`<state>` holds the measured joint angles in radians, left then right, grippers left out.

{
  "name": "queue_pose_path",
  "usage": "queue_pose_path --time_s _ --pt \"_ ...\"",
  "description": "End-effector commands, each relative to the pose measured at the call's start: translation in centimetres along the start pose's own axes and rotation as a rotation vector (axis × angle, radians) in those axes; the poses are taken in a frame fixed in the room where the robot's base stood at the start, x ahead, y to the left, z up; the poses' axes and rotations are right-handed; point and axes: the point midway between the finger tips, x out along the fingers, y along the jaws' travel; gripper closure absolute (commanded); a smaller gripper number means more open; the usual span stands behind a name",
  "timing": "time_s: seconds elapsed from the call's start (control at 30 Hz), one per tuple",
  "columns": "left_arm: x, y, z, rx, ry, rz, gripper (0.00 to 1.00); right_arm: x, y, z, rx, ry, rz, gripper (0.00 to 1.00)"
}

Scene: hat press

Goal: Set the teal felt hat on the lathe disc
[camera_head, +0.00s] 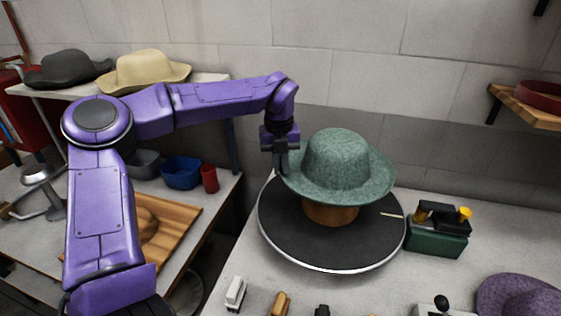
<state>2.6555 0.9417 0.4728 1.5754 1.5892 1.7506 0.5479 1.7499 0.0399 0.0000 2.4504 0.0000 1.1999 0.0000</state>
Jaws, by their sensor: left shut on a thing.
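The teal felt hat (337,165) is at the middle of the view, crown up. It sits over a round wooden block (330,213) at the middle of the dark lathe disc (290,238); I cannot tell whether the hat touches the block. My left gripper (282,165) is at the left edge of the hat's brim and is shut on it. The brim hides part of the fingertips. My right gripper is not in view.
A green box with yellow knobs (438,235) stands right of the disc. A purple hat (520,297) lies at the lower right. Small tools line the front edge. A black hat (68,69) and a tan hat (143,71) rest on a shelf at the left.

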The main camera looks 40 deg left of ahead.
Motion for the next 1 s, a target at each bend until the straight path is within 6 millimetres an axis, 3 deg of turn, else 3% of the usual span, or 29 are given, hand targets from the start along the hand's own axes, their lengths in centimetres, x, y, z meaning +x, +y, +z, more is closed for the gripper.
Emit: queue_pose_path --time_s 0.03,0.6,0.77,1.0 --pt "1.4 0.1 0.0 0.0 0.001 0.0 1.0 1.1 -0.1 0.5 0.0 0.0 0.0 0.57" --pt "9.5 0.3 0.0 0.001 0.0 0.0 1.0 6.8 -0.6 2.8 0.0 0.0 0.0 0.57" --pt "10.5 0.4 0.0 0.001 -0.001 0.0 1.0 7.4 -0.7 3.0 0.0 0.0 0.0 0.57" --pt "10.4 0.4 0.0 0.001 -0.001 0.0 1.0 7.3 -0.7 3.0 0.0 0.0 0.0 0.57"
